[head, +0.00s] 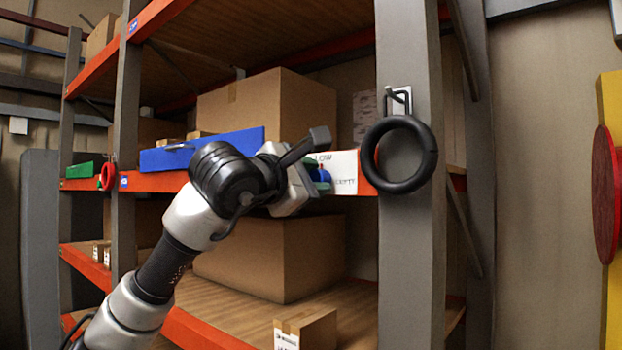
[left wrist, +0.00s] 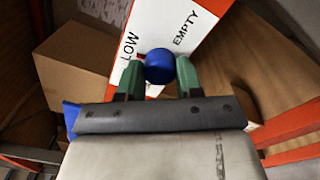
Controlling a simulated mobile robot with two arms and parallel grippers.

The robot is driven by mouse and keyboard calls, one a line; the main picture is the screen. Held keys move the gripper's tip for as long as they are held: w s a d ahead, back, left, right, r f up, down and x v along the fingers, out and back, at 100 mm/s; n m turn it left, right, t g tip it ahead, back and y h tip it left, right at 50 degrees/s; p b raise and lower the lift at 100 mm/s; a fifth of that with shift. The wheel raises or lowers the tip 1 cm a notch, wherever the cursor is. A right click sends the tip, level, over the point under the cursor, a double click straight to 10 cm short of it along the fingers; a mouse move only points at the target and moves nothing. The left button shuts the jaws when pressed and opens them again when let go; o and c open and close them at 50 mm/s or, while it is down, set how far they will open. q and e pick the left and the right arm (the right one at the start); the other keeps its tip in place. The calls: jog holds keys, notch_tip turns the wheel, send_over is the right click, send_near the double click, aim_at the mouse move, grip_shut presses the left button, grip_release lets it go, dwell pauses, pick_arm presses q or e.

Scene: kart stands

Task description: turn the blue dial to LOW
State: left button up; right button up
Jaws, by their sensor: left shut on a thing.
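The blue dial (left wrist: 159,66) sits on a white label plate (left wrist: 195,25) marked LOW and EMPTY. In the left wrist view my left gripper (left wrist: 159,76) has its green fingertips on either side of the dial, shut on it. LOW is to the left of the dial and EMPTY to the upper right. The dial's pointer is not clear. In the head view the dial (head: 321,176) shows partly behind my left gripper (head: 318,168), and the plate (head: 345,170) is on the orange shelf beam. My right gripper is not in view.
A grey upright (head: 408,240) stands just right of the plate, with a black ring (head: 400,154) hanging on a hook. A blue bin (head: 225,147) and cardboard boxes (head: 270,105) are on the shelf. A large box (head: 270,255) sits on the shelf below.

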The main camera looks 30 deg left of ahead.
pick_arm(q)
jog(key=shift+m, duration=0.6)
jog(key=o, duration=0.9)
jog(key=shift+o, duration=0.2)
jog(key=shift+s+f+b, duration=0.1)
jog(key=shift+s+b, duration=0.25)
jog(key=shift+s, duration=0.2)
jog(key=s+b, duration=0.3)
jog(key=s, duration=0.6)
jog(key=shift+s+a, duration=0.35)
jog(key=shift+f, duration=0.15)
